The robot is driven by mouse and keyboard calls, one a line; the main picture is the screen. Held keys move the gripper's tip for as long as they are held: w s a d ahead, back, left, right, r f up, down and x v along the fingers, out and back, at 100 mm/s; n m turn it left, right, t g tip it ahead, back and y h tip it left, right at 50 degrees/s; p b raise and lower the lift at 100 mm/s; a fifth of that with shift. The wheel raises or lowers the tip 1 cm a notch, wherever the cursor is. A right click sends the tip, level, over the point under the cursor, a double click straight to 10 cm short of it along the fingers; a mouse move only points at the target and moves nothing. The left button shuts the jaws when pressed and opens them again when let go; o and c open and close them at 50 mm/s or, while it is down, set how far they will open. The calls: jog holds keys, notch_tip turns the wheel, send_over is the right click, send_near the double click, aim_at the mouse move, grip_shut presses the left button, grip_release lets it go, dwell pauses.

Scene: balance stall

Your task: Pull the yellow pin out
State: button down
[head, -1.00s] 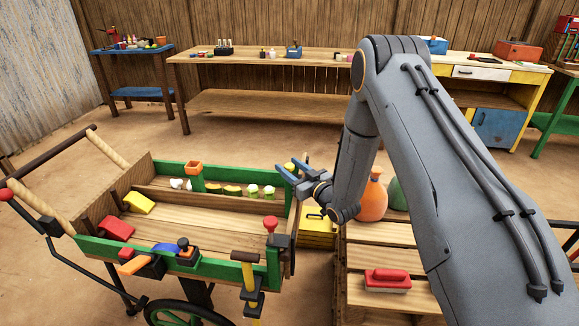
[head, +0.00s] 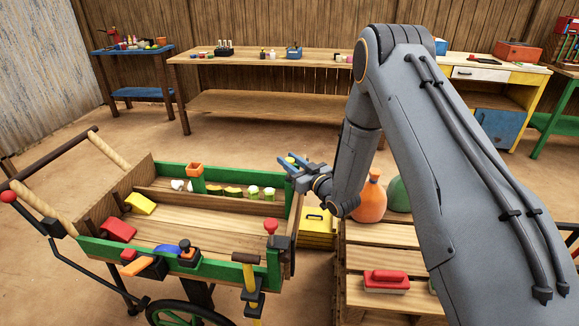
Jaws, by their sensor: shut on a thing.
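The yellow pin (head: 290,160) is at the far right corner of the green-sided cart (head: 215,171). Only a small bit of its yellow knob shows; the rest is hidden by my blue fingers. My gripper (head: 289,164) is shut on the yellow pin. I cannot tell whether the pin's shaft is still in its hole.
A wooden pallet (head: 386,234) right of the cart bears an orange vase (head: 370,200), a green round thing (head: 398,195) and a red brush (head: 386,280). A yellow box (head: 318,217) lies between cart and pallet. Workbenches line the back wall.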

jog(key=shift+w+r, duration=0.1)
jog(key=shift+r, duration=0.55)
jog(key=c, duration=1.4)
grip_release()
jog(key=shift+d, duration=0.1)
jog(key=shift+s+d, duration=0.15)
jog(key=shift+s, duration=0.2)
jog(key=b+v, duration=0.1)
jog(key=v, duration=0.6)
